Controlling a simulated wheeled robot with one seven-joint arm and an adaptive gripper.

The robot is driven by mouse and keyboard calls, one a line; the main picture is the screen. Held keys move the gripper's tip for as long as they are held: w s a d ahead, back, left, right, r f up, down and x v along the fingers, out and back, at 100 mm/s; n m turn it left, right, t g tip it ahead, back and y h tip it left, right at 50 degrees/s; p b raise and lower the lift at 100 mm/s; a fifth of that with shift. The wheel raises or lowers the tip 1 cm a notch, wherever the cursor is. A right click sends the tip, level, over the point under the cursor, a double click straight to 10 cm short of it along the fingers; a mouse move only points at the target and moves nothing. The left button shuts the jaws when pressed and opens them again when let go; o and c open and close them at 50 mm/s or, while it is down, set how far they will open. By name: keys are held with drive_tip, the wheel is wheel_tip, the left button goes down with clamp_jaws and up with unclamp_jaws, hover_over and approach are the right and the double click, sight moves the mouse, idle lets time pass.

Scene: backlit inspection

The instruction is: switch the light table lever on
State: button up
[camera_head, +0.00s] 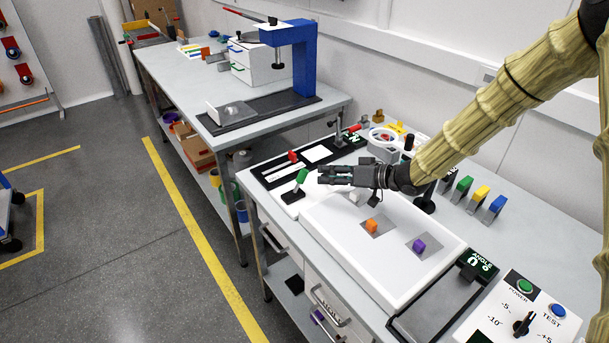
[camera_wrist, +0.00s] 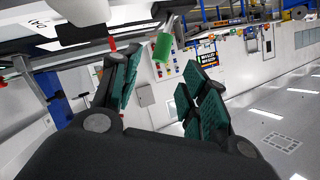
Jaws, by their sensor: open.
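The light table (camera_head: 318,222) is a white slab on the bench with an orange block (camera_head: 372,226) and a purple block (camera_head: 418,246) on it. A lever with a green handle (camera_head: 301,176) stands tilted on a small white base at the table's far left corner. My gripper (camera_head: 322,174) is open and empty, just right of the green handle. In the wrist view, the green handle (camera_wrist: 163,46) shows beyond the fingertips of my gripper (camera_wrist: 162,72), roughly between the two fingers. I cannot tell whether any finger touches it.
A lever with a red handle (camera_head: 293,156) stands on a black board (camera_head: 268,174) behind. A control box (camera_head: 506,318) with green and blue buttons is at the front right. Several coloured blocks stand along the right. A blue press (camera_head: 304,60) stands on the far bench. Floor is free to the left.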

sight(303, 173)
drive_tip(key=p+x, duration=0.2)
drive_tip(key=x, duration=0.7)
drive_tip(key=shift+a+f, duration=0.1)
drive_tip(key=shift+a, duration=0.2)
drive_tip(key=shift+c, duration=0.3)
drive_tip(key=shift+w, duration=0.1)
clamp_jaws()
